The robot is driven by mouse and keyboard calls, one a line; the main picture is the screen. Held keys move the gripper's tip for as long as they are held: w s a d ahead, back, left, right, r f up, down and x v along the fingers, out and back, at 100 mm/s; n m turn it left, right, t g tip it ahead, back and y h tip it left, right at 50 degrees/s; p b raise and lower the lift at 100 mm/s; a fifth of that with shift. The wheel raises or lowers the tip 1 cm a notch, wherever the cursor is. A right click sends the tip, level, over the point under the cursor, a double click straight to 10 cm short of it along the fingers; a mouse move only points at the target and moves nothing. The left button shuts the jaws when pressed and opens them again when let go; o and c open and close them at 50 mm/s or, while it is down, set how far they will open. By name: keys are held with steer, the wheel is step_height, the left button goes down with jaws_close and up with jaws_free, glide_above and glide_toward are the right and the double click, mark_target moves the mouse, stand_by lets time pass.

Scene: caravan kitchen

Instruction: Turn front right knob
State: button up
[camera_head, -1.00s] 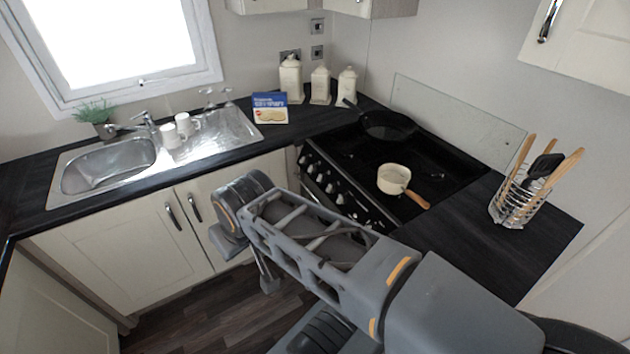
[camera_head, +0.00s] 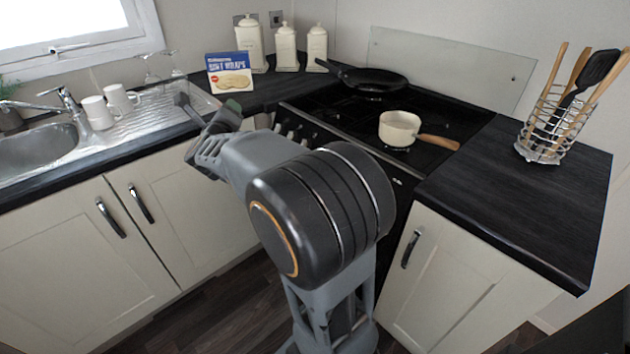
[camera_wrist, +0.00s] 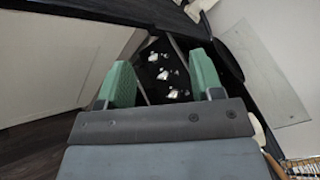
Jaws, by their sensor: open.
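The black stove (camera_head: 340,112) is set into the corner counter. Silvery knobs (camera_head: 290,135) line its front panel in the head view, and my arm hides those farther right. In the wrist view several knobs (camera_wrist: 163,74) show beyond and between my fingers, on a dark panel. I cannot tell which is the front right knob. My gripper (camera_head: 208,106) is open and empty, in front of the counter and left of the stove front. Its two green-padded fingers show apart in the wrist view (camera_wrist: 160,62), touching no knob.
A cream saucepan (camera_head: 399,130) and a black frying pan (camera_head: 375,82) stand on the stove. A wire utensil holder (camera_head: 541,142) is on the right counter. A blue box (camera_head: 231,75), canisters (camera_head: 286,48) and mugs (camera_head: 98,113) stand behind and left. Cabinet doors (camera_head: 95,235) face the floor space.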

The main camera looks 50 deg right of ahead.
steer(key=s+d+f+m+g+h+b, duration=0.3)
steer(key=d+f+m+g+b, duration=0.2)
steer(key=f+m+g, duration=0.35)
steer(key=s+d+f+m+g+h+b, duration=0.4)
steer(key=d+f+m+g+b, duration=0.15)
steer(key=f+m, duration=0.55)
steer(key=shift+m+g, duration=0.3)
steer(key=shift+m, duration=0.05)
steer(key=d, duration=0.4)
steer(key=d+r, duration=0.1)
steer(key=d, duration=0.3)
steer(key=s+d, duration=0.1)
steer(key=d, duration=0.4)
steer(key=shift+r, duration=0.25)
steer(key=shift+c, duration=0.2)
steer(key=c, duration=0.9)
